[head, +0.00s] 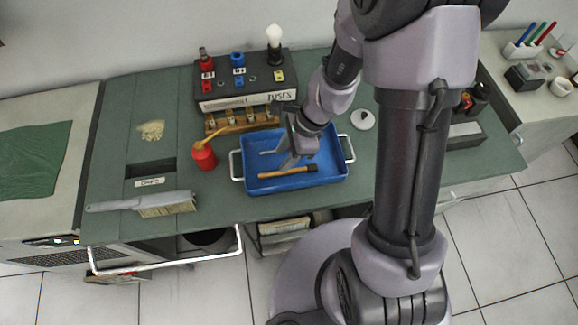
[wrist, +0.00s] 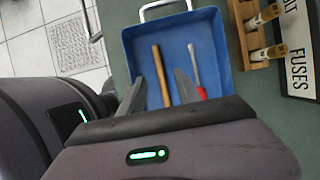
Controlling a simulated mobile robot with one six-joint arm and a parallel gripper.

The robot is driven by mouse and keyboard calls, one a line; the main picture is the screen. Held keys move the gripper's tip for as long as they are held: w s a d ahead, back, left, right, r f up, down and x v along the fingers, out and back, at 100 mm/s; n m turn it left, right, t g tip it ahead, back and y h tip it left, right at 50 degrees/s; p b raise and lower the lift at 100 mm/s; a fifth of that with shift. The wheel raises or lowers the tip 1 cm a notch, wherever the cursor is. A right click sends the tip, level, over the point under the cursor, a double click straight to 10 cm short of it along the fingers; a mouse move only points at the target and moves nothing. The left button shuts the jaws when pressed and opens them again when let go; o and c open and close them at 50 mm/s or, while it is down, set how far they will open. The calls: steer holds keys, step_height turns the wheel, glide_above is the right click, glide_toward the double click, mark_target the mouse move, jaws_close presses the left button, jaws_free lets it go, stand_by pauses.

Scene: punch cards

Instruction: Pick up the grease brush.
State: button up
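The grease brush (head: 285,172) lies flat in the front part of the blue tray (head: 340,173), its wooden handle to the left and its dark head to the right. In the wrist view its handle (wrist: 158,65) shows, and its head is hidden behind my gripper. My gripper (head: 280,160) hangs over the tray. Its two fingers are apart and empty in the wrist view (wrist: 160,80), with the handle showing between them. I cannot tell how far above the brush the fingertips are.
A screwdriver (wrist: 195,65) with a red handle lies beside the brush in the tray. A red oil can (head: 203,157) stands left of the tray, and a bench brush (head: 140,204) lies farther left. The fuse box (head: 245,90) and fuse rack (head: 241,121) are behind.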

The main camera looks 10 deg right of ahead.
mark_target(273, 173)
steer(key=b+x, duration=0.3)
steer(key=x, duration=0.4)
steer(key=shift+s+a+f, duration=0.1)
steer(key=shift+a+f, duration=0.05)
steer(key=shift+f, duration=0.15)
steer(key=shift+r, duration=0.1)
steer(key=shift+b, duration=0.35)
jaws_close()
